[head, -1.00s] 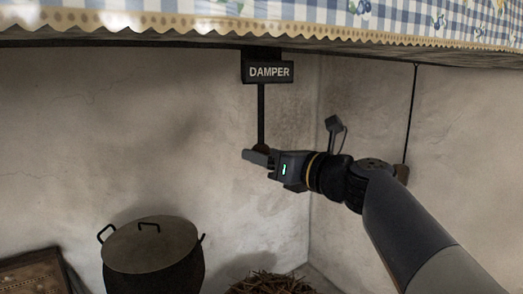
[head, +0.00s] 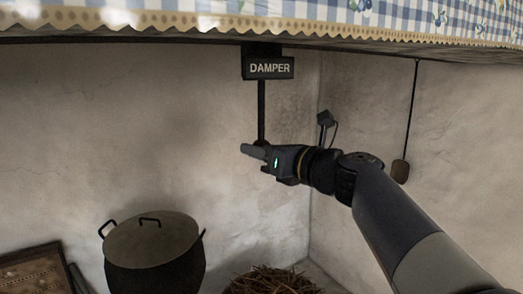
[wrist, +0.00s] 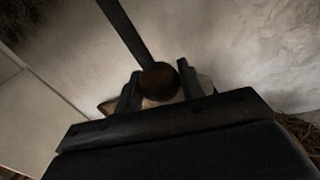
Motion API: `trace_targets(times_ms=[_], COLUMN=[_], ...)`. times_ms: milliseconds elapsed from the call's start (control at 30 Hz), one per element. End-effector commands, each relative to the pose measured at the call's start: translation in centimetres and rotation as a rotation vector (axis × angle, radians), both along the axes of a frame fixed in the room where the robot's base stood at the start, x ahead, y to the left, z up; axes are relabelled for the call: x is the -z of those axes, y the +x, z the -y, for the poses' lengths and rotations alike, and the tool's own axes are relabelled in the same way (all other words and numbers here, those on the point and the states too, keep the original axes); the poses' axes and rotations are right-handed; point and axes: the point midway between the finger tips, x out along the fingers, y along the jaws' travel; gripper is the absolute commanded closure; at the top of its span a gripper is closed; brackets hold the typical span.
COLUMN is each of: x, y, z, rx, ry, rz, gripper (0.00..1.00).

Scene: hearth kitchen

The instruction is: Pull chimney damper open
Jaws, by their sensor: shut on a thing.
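The damper has a dark box labelled DAMPER (head: 269,68) under the hood, with a dark rod (head: 261,108) hanging straight down from it. A round brown knob (wrist: 159,80) at the rod's lower end sits between the two fingers in the wrist view. My gripper (head: 256,150) is shut on this knob, reaching in from the right. In the head view the fingers hide most of the knob.
A large lidded pot (head: 152,245) stands below left. A basket of twigs (head: 272,281) is below the gripper. A second hanging cord with a brown end (head: 400,171) is on the right wall. A checked cloth valance (head: 200,15) edges the hood above.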

Motion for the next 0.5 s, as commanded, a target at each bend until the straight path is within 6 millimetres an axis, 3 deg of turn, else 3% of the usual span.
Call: trace_targets(times_ms=[200,367,500], x=[0.0,0.2,1.6], y=[0.0,0.0,0.0], z=[0.0,0.0,0.0], rx=[0.000,0.000,0.000], ry=[0.000,0.000,0.000], rz=[0.000,0.000,0.000], gripper=[1.00,1.00,1.00])
